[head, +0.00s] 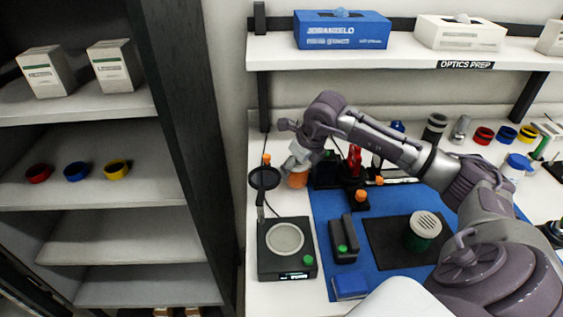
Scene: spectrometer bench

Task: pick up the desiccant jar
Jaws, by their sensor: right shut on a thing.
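An orange jar (297,179), which looks like the desiccant jar, is at the left part of the bench, behind the scale. My right gripper (299,162) reaches down over it from above and is shut on its top. The fingers and arm hide the upper part of the jar. I cannot tell whether its base touches the bench. My left gripper is not in view.
A round black-rimmed piece on a stand (264,179) is close left of the jar, behind the scale (285,240). Red and black equipment (354,162) stands to its right. A green jar with a perforated white lid (424,226) sits on a dark mat (385,246). A shelf (380,53) with boxes hangs above.

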